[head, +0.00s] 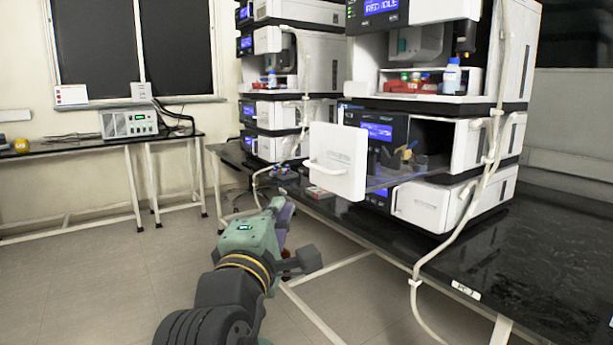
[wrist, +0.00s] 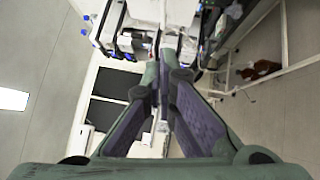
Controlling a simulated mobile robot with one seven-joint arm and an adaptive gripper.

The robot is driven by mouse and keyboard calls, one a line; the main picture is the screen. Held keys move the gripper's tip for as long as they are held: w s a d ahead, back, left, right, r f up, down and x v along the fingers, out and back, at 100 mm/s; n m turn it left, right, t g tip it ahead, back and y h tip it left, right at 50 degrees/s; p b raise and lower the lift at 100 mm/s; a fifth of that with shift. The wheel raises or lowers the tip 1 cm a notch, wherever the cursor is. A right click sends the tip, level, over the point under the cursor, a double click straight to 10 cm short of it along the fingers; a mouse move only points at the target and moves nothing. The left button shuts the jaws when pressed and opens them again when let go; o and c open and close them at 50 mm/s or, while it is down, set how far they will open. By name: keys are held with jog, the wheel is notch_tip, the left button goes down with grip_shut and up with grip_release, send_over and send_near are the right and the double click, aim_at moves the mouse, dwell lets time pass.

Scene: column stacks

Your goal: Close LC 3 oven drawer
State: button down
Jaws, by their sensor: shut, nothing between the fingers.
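The oven drawer (head: 337,160) stands pulled out from the middle unit of the near instrument stack. Its white front panel with a curved handle faces left, and a clear side joins it to the dark opening. My gripper (head: 281,206) is below and left of the panel, apart from it, above the floor beside the bench. In the wrist view my gripper's fingers (wrist: 163,66) are together and hold nothing. In the head view my own wrist partly hides the fingers.
The near stack's lower unit (head: 430,205) sits on the black bench (head: 540,240). Bottles (head: 452,76) stand in an upper bay. A pale cable (head: 440,240) hangs down the front. A second stack (head: 290,80) stands behind. Floor (head: 90,275) at left is clear.

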jog(key=w+d+r+p, duration=0.2)
jog(key=w+d+p, duration=0.2)
jog(key=w, duration=0.8)
jog(key=shift+d+p, duration=0.2)
jog(key=shift+p, duration=0.35)
jog(key=w+d+p, duration=0.1)
jog(key=w+d, duration=0.5)
jog(key=d, duration=0.3)
jog(key=w+d+p, duration=0.1)
jog(key=w+d, duration=0.6)
jog(key=d, duration=0.2)
jog(key=w+d, duration=0.6)
jog(key=d, duration=0.2)
jog(key=shift+w+d+p, duration=0.2)
jog(key=shift+d+p, duration=0.2)
jog(key=shift+r, duration=0.1)
jog(key=shift+d, duration=0.15)
